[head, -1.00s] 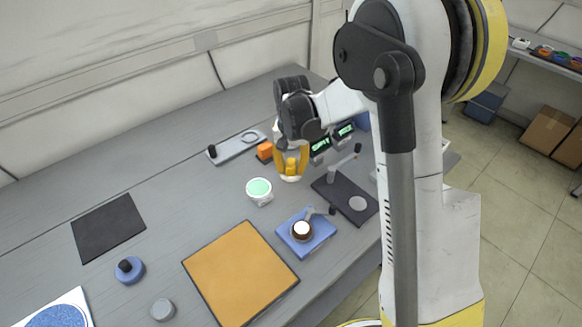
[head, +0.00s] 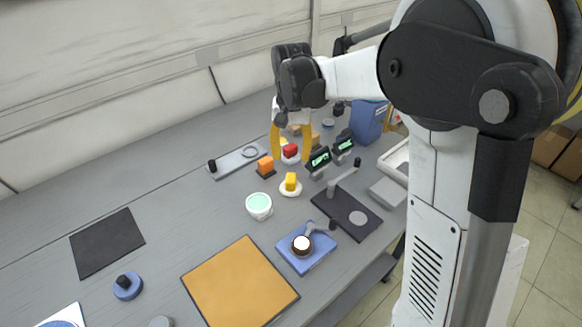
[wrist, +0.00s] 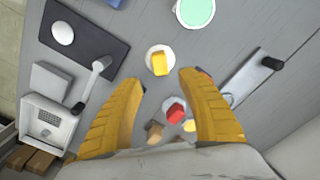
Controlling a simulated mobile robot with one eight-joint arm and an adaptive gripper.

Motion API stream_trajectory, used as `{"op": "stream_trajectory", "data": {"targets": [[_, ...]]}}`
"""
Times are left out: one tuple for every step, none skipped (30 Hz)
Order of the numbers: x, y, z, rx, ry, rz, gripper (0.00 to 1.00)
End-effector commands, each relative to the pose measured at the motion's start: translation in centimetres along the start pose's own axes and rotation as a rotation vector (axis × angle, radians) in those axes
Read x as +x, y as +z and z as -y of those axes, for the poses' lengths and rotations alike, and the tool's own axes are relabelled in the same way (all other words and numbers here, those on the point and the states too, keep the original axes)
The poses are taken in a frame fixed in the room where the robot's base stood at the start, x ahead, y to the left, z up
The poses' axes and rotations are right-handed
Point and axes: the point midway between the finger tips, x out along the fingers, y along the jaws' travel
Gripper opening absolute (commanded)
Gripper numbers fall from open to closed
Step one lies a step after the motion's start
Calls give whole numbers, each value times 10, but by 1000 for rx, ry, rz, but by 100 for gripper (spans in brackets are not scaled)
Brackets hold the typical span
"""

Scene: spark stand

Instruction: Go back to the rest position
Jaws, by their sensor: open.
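My gripper (head: 290,145) is open and empty, raised above the grey table in the head view. Its two yellow fingers stand apart in the wrist view (wrist: 160,105), with nothing between them. A yellow block (head: 291,182) sits on a small white round base on the table, below and in front of the gripper in the head view. The same yellow block (wrist: 161,63) shows beyond the fingertips in the wrist view. A red block (head: 290,151) on a white base stands farther back, seen between the fingers.
An orange block (head: 265,165), a cup with a green top (head: 259,205), a dark plate with a lever (head: 345,214), a blue plate (head: 306,253) and an orange mat (head: 239,281) lie around. Small displays (head: 319,160) stand right of the gripper. A blue bin (head: 368,122) is at the back.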

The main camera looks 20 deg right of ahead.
Motion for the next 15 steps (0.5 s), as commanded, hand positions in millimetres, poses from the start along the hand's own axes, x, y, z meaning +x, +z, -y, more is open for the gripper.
{"op": "stream_trajectory", "data": {"targets": [[-4, 0, 0, 0, 0, 0, 46], [-6, 0, 0, 0, 0, 0, 46], [-8, 0, 0, 0, 0, 0, 46], [-10, 0, 0, 0, 0, 0, 46], [-10, 0, 0, 0, 0, 0, 46], [-11, 0, 0, 0, 0, -1, 46], [-12, 1, 0, -1, -1, -2, 46], [-13, 2, -1, -3, -2, -6, 46], [-16, 6, -2, -8, -5, -13, 46], [-19, 9, -4, -14, -8, -21, 46], [-23, 13, -5, -22, -13, -33, 46], [-30, 20, -8, -35, -20, -52, 46], [-35, 27, -11, -46, -26, -70, 46], [-41, 34, -14, -60, -33, -88, 46], [-49, 45, -18, -78, -42, -118, 46]]}}
